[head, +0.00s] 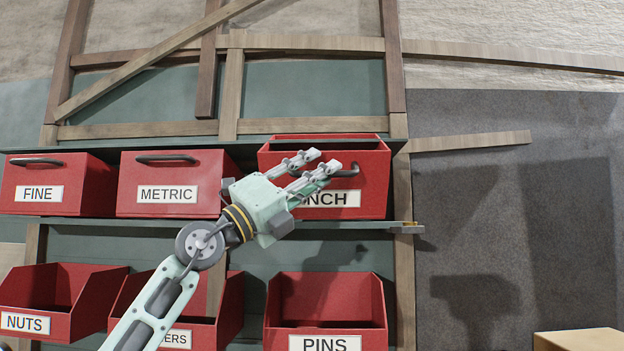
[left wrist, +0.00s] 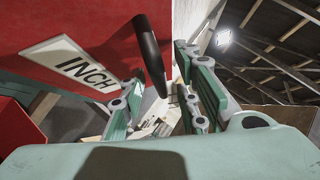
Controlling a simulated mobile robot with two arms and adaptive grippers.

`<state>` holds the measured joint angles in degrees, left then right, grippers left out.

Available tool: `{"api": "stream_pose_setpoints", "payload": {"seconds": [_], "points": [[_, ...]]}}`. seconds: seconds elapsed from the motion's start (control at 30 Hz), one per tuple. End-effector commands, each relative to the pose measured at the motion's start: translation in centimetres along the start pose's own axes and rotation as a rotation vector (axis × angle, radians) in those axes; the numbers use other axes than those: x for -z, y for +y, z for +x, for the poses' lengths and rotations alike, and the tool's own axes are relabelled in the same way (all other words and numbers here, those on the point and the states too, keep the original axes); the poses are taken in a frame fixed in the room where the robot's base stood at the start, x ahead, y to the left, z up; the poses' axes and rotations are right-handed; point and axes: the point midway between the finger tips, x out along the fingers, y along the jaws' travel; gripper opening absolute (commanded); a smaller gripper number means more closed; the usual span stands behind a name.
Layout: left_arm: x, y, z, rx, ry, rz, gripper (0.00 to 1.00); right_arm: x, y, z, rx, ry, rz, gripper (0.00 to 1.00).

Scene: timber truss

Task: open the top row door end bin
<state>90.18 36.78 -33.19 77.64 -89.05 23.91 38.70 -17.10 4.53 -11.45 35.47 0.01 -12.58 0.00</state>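The top row holds three red bins with dark handles: FINE (head: 60,184), METRIC (head: 172,180) and INCH (head: 374,190) at the right end. The INCH bin stands farther forward than the other two, and its open top shows. My left gripper (head: 325,161) is in front of the INCH bin at its handle (head: 347,171), covering part of the label. In the left wrist view the dark handle (left wrist: 150,55) lies between the spread fingers (left wrist: 165,100), near the INCH label (left wrist: 85,70). I see no clear grip on it. My right gripper is out of view.
Open bins NUTS (head: 62,295), a partly hidden one, and PINS (head: 326,310) stand below. A cardboard box (head: 580,340) is at lower right.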

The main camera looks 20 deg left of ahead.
Motion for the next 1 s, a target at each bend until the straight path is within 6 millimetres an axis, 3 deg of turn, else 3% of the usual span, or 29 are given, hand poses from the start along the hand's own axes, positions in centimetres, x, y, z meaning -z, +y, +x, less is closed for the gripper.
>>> {"api": "stream_pose_setpoints", "payload": {"seconds": [0.17,0.6,0.8,1.0], "points": [[-0.1,0.1,-1.6,-0.001,-0.002,0.002,0.29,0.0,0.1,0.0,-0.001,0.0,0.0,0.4],[0.0,0.2,-10.3,-0.005,0.0,0.002,0.29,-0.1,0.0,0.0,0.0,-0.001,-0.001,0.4],[0.0,0.1,-11.8,-0.002,0.0,0.0,0.29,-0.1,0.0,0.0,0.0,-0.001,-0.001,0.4],[0.0,0.1,-12.0,0.0,0.0,0.0,0.29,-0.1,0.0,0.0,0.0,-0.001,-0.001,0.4]]}}
